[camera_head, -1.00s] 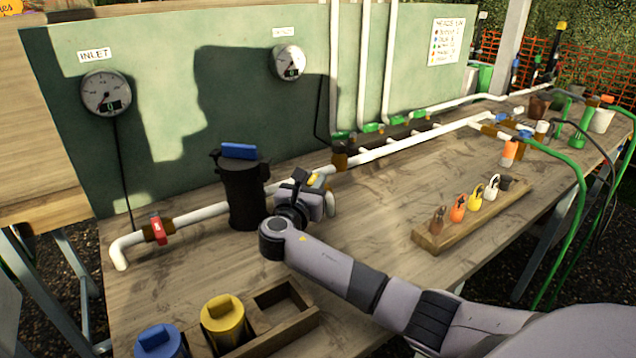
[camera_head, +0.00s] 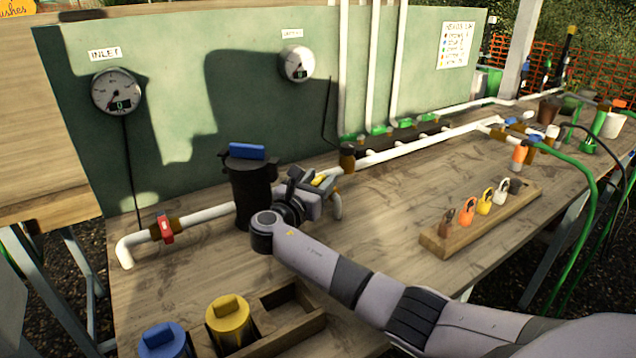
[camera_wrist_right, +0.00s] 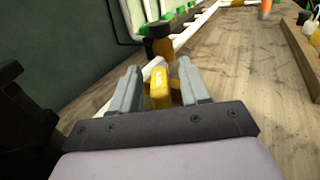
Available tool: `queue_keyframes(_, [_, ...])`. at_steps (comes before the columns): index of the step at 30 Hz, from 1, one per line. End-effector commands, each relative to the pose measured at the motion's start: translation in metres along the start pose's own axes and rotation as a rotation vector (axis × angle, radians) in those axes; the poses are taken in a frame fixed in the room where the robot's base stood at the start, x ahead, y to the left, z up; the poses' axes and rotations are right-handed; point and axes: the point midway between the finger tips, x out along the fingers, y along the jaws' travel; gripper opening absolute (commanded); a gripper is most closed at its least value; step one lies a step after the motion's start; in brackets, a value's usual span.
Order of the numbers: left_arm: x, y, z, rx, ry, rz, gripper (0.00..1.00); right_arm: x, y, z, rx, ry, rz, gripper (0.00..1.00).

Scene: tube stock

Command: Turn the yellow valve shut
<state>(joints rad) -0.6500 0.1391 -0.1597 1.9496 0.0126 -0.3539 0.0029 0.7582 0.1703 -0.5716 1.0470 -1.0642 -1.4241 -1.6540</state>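The yellow valve handle (camera_head: 322,181) sits on the white pipe, just right of the black filter housing. In the right wrist view the handle (camera_wrist_right: 159,88) lies between the two grey fingers of my right gripper (camera_wrist_right: 158,82). A narrow gap shows on each side of it, so the gripper looks open around the handle and not clamped. In the head view my right gripper (camera_head: 328,192) is at the valve and hides most of its body. The handle appears to lie roughly along the pipe. My left gripper is not in view.
The black filter housing (camera_head: 252,190) with a blue top stands close left of my right wrist. A red valve (camera_head: 166,228) is farther left. A padlock board (camera_head: 480,220) lies right. Blue (camera_head: 163,342) and yellow (camera_head: 229,322) cartridges stand at the front. Gauges hang on the green panel (camera_head: 180,130).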

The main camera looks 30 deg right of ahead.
Motion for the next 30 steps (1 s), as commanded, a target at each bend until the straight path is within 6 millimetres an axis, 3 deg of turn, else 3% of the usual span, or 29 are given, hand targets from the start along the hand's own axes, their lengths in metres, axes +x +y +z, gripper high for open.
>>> queue_keyframes(9, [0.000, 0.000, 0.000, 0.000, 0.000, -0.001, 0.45, -0.004, 0.000, -0.002, -0.002, 0.003, 0.002, 0.45])
queue_keyframes(21, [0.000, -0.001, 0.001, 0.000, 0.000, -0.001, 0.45, -0.061, 0.000, -0.002, -0.001, 0.004, 0.002, 0.45])
queue_keyframes(30, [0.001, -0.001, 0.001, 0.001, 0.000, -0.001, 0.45, -0.072, 0.000, -0.001, -0.001, 0.001, -0.001, 0.45])
